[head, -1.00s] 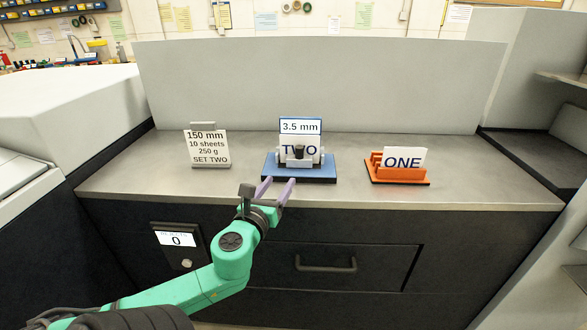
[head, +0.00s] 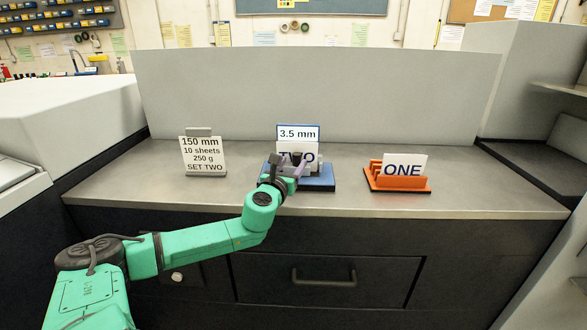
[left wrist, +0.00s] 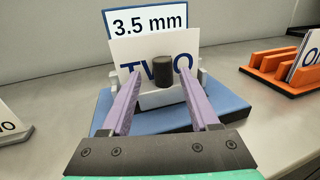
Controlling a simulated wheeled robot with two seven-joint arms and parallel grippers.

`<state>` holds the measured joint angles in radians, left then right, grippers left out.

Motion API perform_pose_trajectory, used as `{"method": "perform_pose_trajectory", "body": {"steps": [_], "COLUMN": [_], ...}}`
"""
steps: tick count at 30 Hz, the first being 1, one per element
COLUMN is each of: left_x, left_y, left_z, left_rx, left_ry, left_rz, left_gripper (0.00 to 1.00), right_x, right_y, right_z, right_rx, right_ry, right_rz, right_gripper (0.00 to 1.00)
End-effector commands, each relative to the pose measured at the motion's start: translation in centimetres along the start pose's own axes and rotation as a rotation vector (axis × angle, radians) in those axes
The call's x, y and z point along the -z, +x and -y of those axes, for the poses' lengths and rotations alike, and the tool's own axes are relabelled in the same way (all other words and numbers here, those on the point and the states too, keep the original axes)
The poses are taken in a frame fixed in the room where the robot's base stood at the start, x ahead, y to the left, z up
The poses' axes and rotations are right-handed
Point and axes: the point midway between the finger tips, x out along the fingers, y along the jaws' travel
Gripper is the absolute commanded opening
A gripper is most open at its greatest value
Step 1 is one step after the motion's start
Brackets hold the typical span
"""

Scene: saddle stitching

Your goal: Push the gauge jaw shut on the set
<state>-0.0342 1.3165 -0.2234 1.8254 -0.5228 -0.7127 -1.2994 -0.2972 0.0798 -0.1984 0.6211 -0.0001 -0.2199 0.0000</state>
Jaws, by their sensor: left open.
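The gauge has a blue base (head: 318,184), a grey jaw (left wrist: 163,98) with a dark round knob (left wrist: 164,71), and a sign (head: 298,133) reading "3.5 mm" at its back. The set (left wrist: 140,49), a white card marked "TWO", stands upright in the gauge behind the jaw. My left gripper (left wrist: 164,84) is open at the front of the gauge, its purple fingers on either side of the knob. I cannot tell whether they touch it. In the head view my gripper (head: 290,168) hides part of the jaw and the card. My right gripper is not in view.
An orange holder (head: 398,184) with a white card "ONE" (head: 405,165) stands at the right. A sign (head: 203,155) reading "150 mm, 10 sheets, 250 g, SET TWO" stands at the left.

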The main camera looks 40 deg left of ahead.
Motion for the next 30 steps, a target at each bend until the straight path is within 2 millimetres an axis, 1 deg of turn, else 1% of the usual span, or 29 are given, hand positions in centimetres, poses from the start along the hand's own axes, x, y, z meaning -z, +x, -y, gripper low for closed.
{"method": "perform_pose_trajectory", "body": {"steps": [4, 11, 12, 14, 15, 16, 17, 30], "left_x": [-0.06, -0.07, -0.07, -0.07, -0.07, -0.07, -0.07, -0.07], "left_y": [0.56, 0.63, 0.62, 0.62, 0.62, 0.61, 0.61, 0.6], "left_z": [0.25, 0.3, 0.31, 0.31, 0.32, 0.32, 0.32, 0.32], "left_rx": [0.005, 0.006, 0.007, 0.007, 0.007, 0.007, 0.007, 0.007], "left_ry": [-0.001, 0.0, 0.0, 0.0, 0.0, 0.0, 0.0, 0.0], "left_rz": [0.002, 0.0, 0.0, 0.001, 0.001, 0.001, 0.001, 0.001], "left_gripper": [0.61, 0.61, 0.58, 0.35, 0.19, 0.08, 0.0, 0.0], "right_x": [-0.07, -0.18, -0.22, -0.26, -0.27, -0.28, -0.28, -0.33], "right_y": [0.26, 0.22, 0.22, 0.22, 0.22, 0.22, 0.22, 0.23], "right_z": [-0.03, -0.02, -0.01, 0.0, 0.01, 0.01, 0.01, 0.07], "right_rx": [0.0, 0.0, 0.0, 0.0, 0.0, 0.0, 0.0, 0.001], "right_ry": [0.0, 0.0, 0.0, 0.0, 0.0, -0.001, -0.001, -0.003], "right_rz": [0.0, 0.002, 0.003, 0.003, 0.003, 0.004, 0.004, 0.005], "right_gripper": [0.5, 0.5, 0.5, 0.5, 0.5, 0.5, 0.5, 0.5]}}
